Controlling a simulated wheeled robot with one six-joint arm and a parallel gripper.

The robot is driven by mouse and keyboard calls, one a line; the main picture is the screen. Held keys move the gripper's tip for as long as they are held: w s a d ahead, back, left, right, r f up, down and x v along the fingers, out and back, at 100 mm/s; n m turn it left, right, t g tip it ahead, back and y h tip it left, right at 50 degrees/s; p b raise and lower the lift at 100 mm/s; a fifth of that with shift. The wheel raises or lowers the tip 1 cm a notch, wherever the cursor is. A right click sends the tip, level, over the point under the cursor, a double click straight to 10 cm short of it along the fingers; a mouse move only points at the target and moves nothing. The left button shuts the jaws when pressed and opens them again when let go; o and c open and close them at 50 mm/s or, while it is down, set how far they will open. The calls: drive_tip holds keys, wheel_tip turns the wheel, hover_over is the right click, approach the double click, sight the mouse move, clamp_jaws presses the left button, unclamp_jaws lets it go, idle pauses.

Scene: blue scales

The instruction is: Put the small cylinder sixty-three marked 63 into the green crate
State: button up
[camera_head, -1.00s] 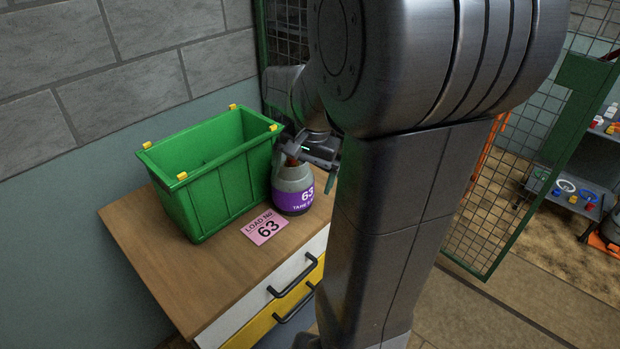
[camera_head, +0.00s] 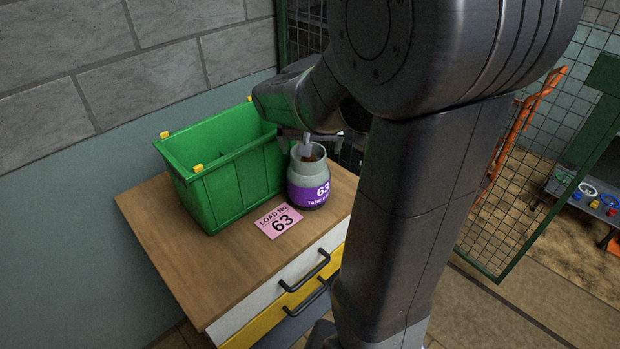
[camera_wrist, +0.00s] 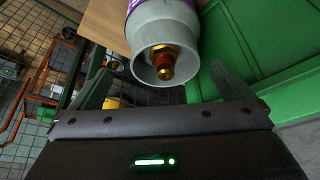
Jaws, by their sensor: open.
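The small cylinder (camera_head: 311,180) is grey with a purple band marked 63 and stands upright on the wooden cabinet top, just right of the green crate (camera_head: 212,172). In the wrist view the cylinder (camera_wrist: 163,40) shows its grey collar and brass valve between and beyond my open fingers. My gripper (camera_head: 308,146) is at the cylinder's top in the head view, partly hidden by my arm. In the wrist view my gripper (camera_wrist: 150,92) is open with nothing held. I cannot tell whether a finger touches the collar. The crate (camera_wrist: 255,85) is also close on the right there.
A pink card marked LOAD NO 63 (camera_head: 279,221) lies on the cabinet top (camera_head: 190,245) in front of the crate. A wall stands behind. A green-framed mesh fence (camera_head: 510,190) is at the right. The cabinet's front left top is bare.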

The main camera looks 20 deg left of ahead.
sight(308, 175)
drive_tip(key=shift+w+a+p+x, duration=0.1)
drive_tip(key=shift+a+p+x, duration=0.1)
drive_tip(key=shift+x, duration=1.15)
drive_tip(key=shift+w+a+p+x, duration=0.1)
drive_tip(key=shift+a+p+x, duration=0.05)
drive_tip(key=shift+x, duration=1.25)
drive_tip(key=shift+r, duration=0.15)
drive_tip(key=shift+c, duration=0.2)
drive_tip(key=c, duration=1.8)
drive_tip(key=shift+r, duration=0.1)
drive_tip(key=shift+c, duration=1.4)
